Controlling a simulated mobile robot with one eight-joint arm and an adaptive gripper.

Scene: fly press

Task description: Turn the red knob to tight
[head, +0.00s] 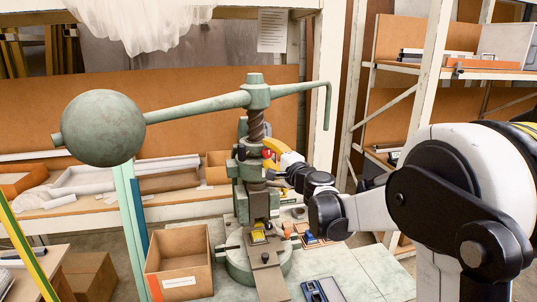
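A green fly press (257,105) stands on the bench, with a large ball weight (103,128) on the left end of its top bar. A small red spot at the press's upright, just below the screw, looks like the red knob (267,154); its setting is too small to read. My gripper (274,179) reaches in from the right, close to the press and a little below the red spot. It is small and partly merged with the dark press parts. I cannot tell whether it touches anything or how its fingers stand.
An open cardboard box (180,244) stands left of the press base. A blue-black item (322,290) lies at the front of the bench (372,272). The press's bar ends in a downward hook (327,108) above my arm. Shelves (440,70) stand at the right.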

